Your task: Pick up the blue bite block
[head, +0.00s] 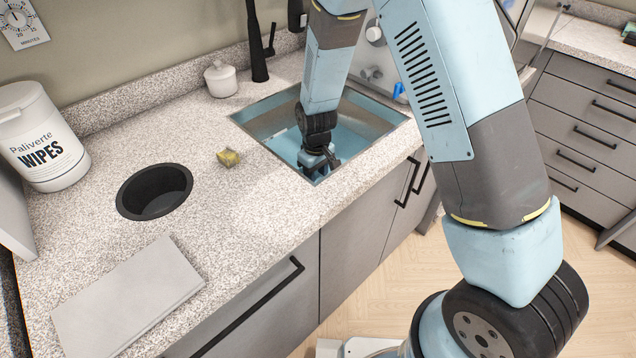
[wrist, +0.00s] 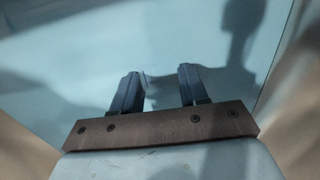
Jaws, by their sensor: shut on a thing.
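My gripper (head: 322,163) reaches down into the steel sink (head: 262,124). In the wrist view, its two dark fingers (wrist: 160,76) stand a little apart over a pale blue surface. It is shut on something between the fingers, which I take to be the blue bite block. A small edge shows beside the left finger, but the block's outline blends with the blue behind it. In the head view, the arm and fingers hide most of what is held.
A round black opening (head: 155,192), a wipes tub (head: 40,135), a white lidded jar (head: 221,78) and a grey flat panel (head: 128,298) are also there. The sink's rim surrounds my gripper.

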